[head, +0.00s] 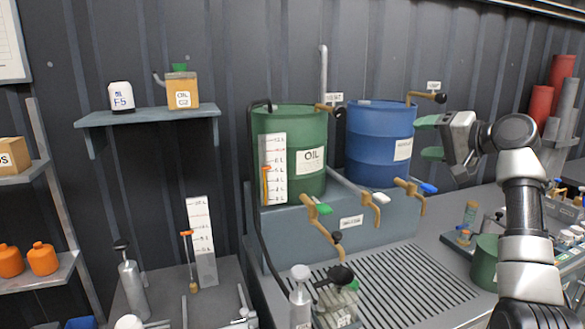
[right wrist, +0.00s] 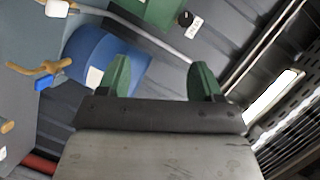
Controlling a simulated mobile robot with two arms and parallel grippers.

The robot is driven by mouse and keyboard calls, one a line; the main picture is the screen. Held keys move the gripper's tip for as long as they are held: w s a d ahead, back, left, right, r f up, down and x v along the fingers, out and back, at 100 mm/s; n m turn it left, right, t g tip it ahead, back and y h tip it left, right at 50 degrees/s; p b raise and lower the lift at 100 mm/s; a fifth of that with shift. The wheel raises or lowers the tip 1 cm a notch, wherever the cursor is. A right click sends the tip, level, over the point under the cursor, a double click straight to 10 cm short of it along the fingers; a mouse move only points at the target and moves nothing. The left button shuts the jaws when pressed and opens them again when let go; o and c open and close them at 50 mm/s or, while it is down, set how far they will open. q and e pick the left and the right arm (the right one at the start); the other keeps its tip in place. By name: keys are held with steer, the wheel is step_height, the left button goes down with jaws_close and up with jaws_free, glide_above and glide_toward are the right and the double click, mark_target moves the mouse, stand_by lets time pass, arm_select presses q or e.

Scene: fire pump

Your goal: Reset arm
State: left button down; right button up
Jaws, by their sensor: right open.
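My right arm comes in from the right in the head view. Its gripper (head: 432,137) is raised in front of the wall, just right of the blue barrel (head: 378,146). In the right wrist view the two green fingers of the right gripper (right wrist: 160,78) stand wide apart with nothing between them. The blue barrel also shows in the right wrist view (right wrist: 98,52), beyond the left finger; I cannot tell the exact gap to it. My left gripper is not in view.
A green oil barrel (head: 312,152) stands left of the blue one on a grey stand (head: 345,228) with several taps. Below is a slotted drain grate (head: 395,285). Bottles and jars crowd the bench at right. Shelves hold a box (head: 182,90) and orange bottles (head: 42,259) at left.

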steer(key=s+a+f+n+g+h, duration=0.1)
steer(key=s+a+f+h, duration=0.1)
steer(key=f, duration=0.9)
steer(key=s+a+f+n+g+h, duration=0.1)
steer(key=s+a+f+g+h, duration=0.1)
steer(key=f, duration=1)
steer(key=s+a+f+n+g+h, duration=0.2)
steer(key=s+f, duration=0.8)
steer(key=f, duration=0.5)
steer(key=s+a+f+n+g+h, duration=0.1)
steer(key=s+f, duration=0.3)
steer(key=s, duration=0.3)
steer(key=s+a+f+n+g+h, duration=0.1)
steer(key=s+f, duration=0.3)
steer(key=s, duration=0.3)
steer(key=s+n+g+h, duration=0.2)
steer(key=s, duration=1.6)
step_height(320, 180, down, 27)
steer(key=g, duration=0.1)
steer(key=s+d+f+g, duration=0.1)
steer(key=s+d+f, duration=0.1)
steer(key=s+f, duration=1.3)
steer(key=shift+s+d+f, duration=0.25)
steer(key=shift+s+f, duration=0.15)
steer(key=shift+s, duration=0.3)
